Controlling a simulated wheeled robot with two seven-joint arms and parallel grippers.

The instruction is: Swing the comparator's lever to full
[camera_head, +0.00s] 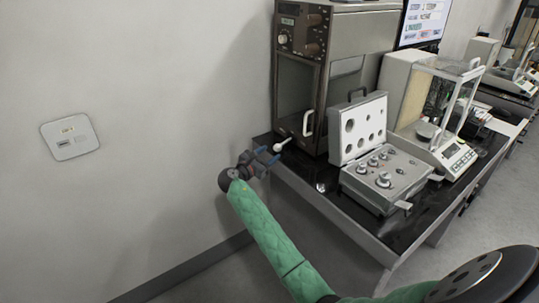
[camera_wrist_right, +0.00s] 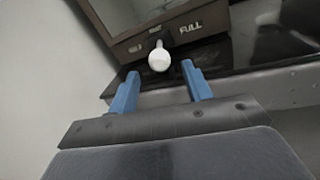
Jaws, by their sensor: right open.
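The comparator (camera_head: 345,47) is a tall brown-grey cabinet at the table's left end. Its lever (camera_head: 283,143) sticks out low at the front and ends in a white ball knob. In the right wrist view the white knob (camera_wrist_right: 159,60) lies just beyond and between the blue fingertips, below the panel edge. The word FULL (camera_wrist_right: 191,27) is printed right of the lever; another marking to its left is too small to read. My right gripper (camera_head: 265,156) is open at the knob, with nothing gripped; contact cannot be told. My left gripper is out of view.
An open metal weight case (camera_head: 385,180) stands beside the comparator, and a glass-walled balance (camera_head: 435,125) is further right. The space left of the table is free.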

